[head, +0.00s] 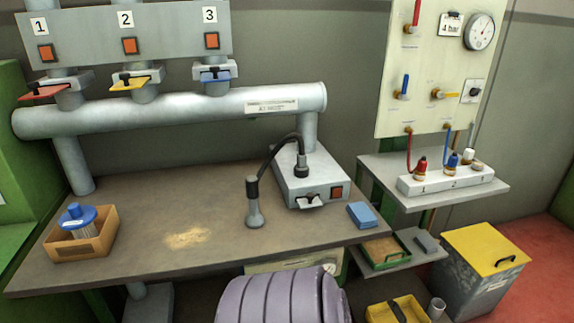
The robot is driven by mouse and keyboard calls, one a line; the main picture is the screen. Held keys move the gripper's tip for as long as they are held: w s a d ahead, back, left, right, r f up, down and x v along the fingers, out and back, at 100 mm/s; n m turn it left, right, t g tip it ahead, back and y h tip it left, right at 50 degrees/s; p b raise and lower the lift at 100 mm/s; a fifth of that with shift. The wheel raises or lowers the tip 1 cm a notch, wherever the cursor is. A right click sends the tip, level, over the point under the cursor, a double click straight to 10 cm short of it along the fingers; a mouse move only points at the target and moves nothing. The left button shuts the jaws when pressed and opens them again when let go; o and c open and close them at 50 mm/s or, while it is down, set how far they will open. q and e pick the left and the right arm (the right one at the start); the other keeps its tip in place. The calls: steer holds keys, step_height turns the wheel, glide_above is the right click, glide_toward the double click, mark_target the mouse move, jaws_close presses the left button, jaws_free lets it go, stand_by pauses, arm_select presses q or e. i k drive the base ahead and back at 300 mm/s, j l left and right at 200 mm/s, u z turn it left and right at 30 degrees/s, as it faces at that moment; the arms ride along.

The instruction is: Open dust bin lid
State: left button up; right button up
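The dust bin (468,285) is a grey, scuffed box at the lower right, standing on the floor right of the bench. Its yellow lid (475,246) lies flat across the top and looks closed. A black handle (506,261) sits on the lid near its right front edge. A small pale label is on the bin's front. Neither of my grippers is in the head view.
A grey shelf (385,165) with a white connector block (445,180) hangs above and behind the bin. A lower shelf (410,258) holding a green tray is left of it. A yellow container (380,314) and a grey cup (437,308) are near its left side. Red floor (545,250) is clear on the right.

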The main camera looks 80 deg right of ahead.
mark_target(489, 252)
steer(key=z, duration=4.25)
steer(key=i+l+u, duration=0.1)
steer(key=u, duration=0.4)
steer(key=i+l+u, duration=0.4)
steer(key=i+l, duration=0.15)
steer(key=l, duration=0.25)
steer(key=i+l+u, duration=0.25)
steer(key=l, duration=0.2)
